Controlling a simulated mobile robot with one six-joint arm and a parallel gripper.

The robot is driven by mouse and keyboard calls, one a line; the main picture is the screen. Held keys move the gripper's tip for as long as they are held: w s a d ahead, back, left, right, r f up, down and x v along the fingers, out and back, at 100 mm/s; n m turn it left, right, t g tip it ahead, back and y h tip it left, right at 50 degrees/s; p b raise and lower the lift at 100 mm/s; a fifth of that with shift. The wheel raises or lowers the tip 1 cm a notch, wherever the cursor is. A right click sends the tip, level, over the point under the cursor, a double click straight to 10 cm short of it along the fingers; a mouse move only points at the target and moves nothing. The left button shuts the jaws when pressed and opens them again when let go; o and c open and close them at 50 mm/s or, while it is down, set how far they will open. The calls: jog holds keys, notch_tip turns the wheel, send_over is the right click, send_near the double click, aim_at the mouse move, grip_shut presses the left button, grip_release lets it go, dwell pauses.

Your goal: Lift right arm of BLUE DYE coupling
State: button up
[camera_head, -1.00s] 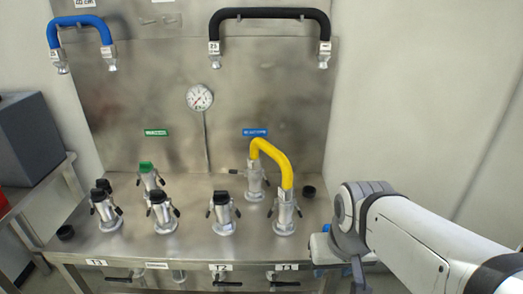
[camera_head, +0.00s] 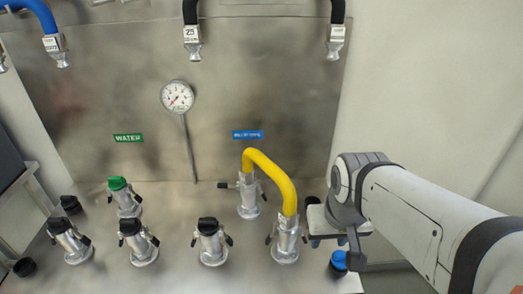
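The blue label (camera_head: 248,134), too blurred to read surely, is on the steel back panel. Below it stands the rear metal coupling (camera_head: 249,200), which I take for the BLUE DYE coupling. A yellow hose (camera_head: 272,170) joins its top to a front coupling (camera_head: 286,243). The rear coupling's left black arm (camera_head: 225,185) sticks out sideways; its right arm is small and partly hidden by the hose. My gripper (camera_head: 335,232) is at the right, apart from both couplings and right of the front one. Its fingers are seen edge-on, so its opening is unclear.
Several black-capped couplings (camera_head: 211,243) and a green-capped one (camera_head: 123,196) stand to the left. A blue-topped cap (camera_head: 339,262) lies beside my gripper, a black cap (camera_head: 311,203) behind it. A pressure gauge (camera_head: 178,96) and a black hose (camera_head: 192,35) are above.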

jog(key=w+d+r+n+t+h+p, duration=0.1)
jog(key=w+d+r+n+t+h, duration=0.2)
jog(key=w, duration=0.8)
jog(key=w+d+r+n+t+p, duration=0.15)
jog(key=w+r+t, duration=0.3)
jog(key=w, duration=0.65)
jog(key=w+a+n+y+p, duration=0.2)
jog(key=w+a+n+y, duration=0.3)
jog(key=w, duration=0.5)
jog(key=n+g+y+p, duration=0.2)
jog(key=n+g+y, duration=0.1)
jog(key=n+g, duration=0.6)
send_near(266, 198)
jog(key=w, duration=0.2)
jog(key=shift+m+g+h, duration=0.25)
jog(key=shift+g+h, duration=0.05)
jog(key=shift+g, duration=0.25)
jog(key=x, duration=0.7)
jog(key=shift+s+a+f, duration=0.25)
jog(key=shift+s+f, duration=0.05)
